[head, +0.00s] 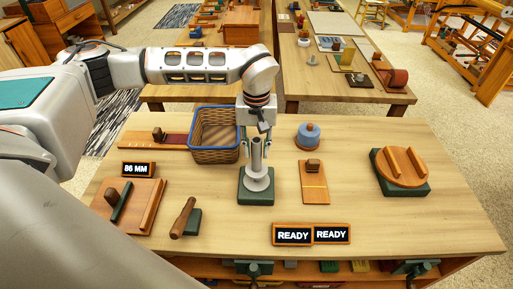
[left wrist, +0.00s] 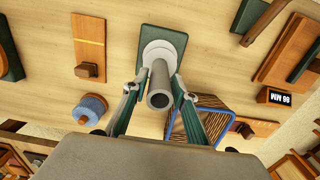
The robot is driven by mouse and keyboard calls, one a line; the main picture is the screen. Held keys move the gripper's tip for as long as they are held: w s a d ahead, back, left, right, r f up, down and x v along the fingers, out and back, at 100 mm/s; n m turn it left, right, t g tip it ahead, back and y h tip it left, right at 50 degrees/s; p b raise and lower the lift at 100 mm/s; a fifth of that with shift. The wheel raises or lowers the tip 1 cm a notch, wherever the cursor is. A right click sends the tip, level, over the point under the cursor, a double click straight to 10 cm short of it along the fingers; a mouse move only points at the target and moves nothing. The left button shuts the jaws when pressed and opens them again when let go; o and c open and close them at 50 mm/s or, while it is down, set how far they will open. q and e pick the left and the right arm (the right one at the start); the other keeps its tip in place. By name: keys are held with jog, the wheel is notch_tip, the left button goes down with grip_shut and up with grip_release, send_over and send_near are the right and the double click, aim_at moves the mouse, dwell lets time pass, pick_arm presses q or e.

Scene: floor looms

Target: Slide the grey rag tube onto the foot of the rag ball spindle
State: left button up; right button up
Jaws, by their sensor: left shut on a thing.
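The grey rag tube (head: 257,160) stands upright in the middle of the table, in line with the pale round foot (head: 258,184) on a green base (head: 246,200). In the left wrist view the tube (left wrist: 160,84) shows its dark open end towards me, with the foot (left wrist: 152,50) and green base (left wrist: 173,36) beyond it. My left gripper (head: 257,150) is shut on the tube from above, one finger on each side; the fingers also show in the left wrist view (left wrist: 160,88). I cannot tell whether the tube's lower end touches the foot. My right gripper is not in view.
A blue-rimmed wicker basket (head: 215,155) stands close left of my gripper. A blue-topped round piece (head: 308,136) and a wooden board (head: 314,190) are to the right. A wooden-handled tool (head: 183,217) and READY signs (head: 293,235) lie nearer. The far right has a round wooden piece (head: 402,180).

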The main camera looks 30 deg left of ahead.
aim_at(256, 160)
pick_arm(q)
jog(key=shift+f, duration=0.1)
dwell(0.3)
jog(key=shift+f+b, duration=0.45)
jog(key=shift+f, duration=0.55)
jog(key=shift+f, duration=0.2)
dwell(0.3)
jog(key=shift+f+b, duration=0.3)
jog(key=shift+f, duration=0.05)
jog(key=shift+f+b, duration=0.4)
jog(key=shift+f, duration=0.5)
jog(key=o, duration=1.2)
